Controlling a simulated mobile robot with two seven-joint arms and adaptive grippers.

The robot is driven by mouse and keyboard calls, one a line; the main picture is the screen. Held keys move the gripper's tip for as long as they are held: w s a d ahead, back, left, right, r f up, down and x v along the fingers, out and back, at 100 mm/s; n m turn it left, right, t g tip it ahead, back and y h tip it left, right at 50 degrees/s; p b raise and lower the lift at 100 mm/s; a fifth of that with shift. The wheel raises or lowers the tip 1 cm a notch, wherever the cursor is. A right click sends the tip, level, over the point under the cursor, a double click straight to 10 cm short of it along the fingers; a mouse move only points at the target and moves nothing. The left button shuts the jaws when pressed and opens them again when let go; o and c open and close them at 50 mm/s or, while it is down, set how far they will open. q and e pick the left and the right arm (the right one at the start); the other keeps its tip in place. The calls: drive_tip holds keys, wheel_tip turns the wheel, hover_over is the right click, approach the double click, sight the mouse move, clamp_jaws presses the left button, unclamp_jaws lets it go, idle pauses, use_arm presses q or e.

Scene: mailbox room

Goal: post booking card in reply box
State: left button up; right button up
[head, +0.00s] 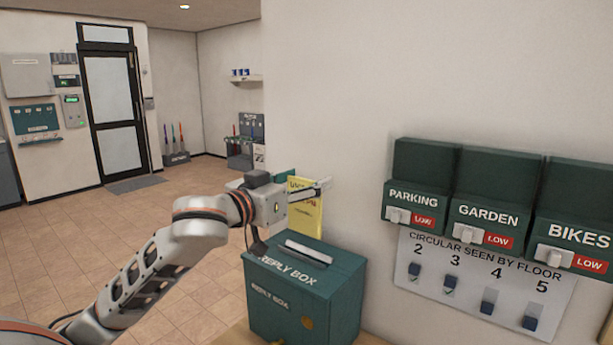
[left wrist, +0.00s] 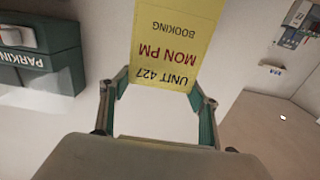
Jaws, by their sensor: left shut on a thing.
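The yellow booking card (head: 306,217) is held upright by my left gripper (head: 322,188) above the back of the reply box. In the left wrist view the card (left wrist: 176,40) reads "UNIT 427 MON PM BOOKING" upside down, and its end sits between the fingertips of my left gripper (left wrist: 158,88). The green reply box (head: 300,315) stands below, with a pale slot (head: 309,252) in its top. The card is apart from the slot. My fingers cover part of the card in the head view. My right gripper is not in view.
Green PARKING (head: 414,203), GARDEN (head: 485,218) and BIKES (head: 575,236) boxes hang on the wall at right, above a white panel (head: 470,285) of numbered switches. A wooden surface (head: 240,335) shows beside the reply box. Open tiled floor lies at left, toward a black-framed door (head: 115,100).

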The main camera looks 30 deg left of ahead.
sight(303, 211)
use_arm(q)
wheel_tip(303, 211, down, 3)
drive_tip(key=shift+w+r, duration=0.1)
drive_tip(key=shift+f, duration=0.65)
drive_tip(key=shift+f+b, duration=0.65)
drive_tip(key=shift+f, duration=0.55)
drive_tip(key=shift+f+b, duration=0.3)
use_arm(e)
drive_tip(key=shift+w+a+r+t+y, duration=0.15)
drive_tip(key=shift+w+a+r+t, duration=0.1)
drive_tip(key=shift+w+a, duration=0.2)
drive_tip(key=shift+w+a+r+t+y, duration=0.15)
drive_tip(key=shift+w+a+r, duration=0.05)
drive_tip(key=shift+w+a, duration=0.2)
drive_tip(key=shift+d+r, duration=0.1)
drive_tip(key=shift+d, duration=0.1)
use_arm(q)
drive_tip(key=shift+p, duration=1)
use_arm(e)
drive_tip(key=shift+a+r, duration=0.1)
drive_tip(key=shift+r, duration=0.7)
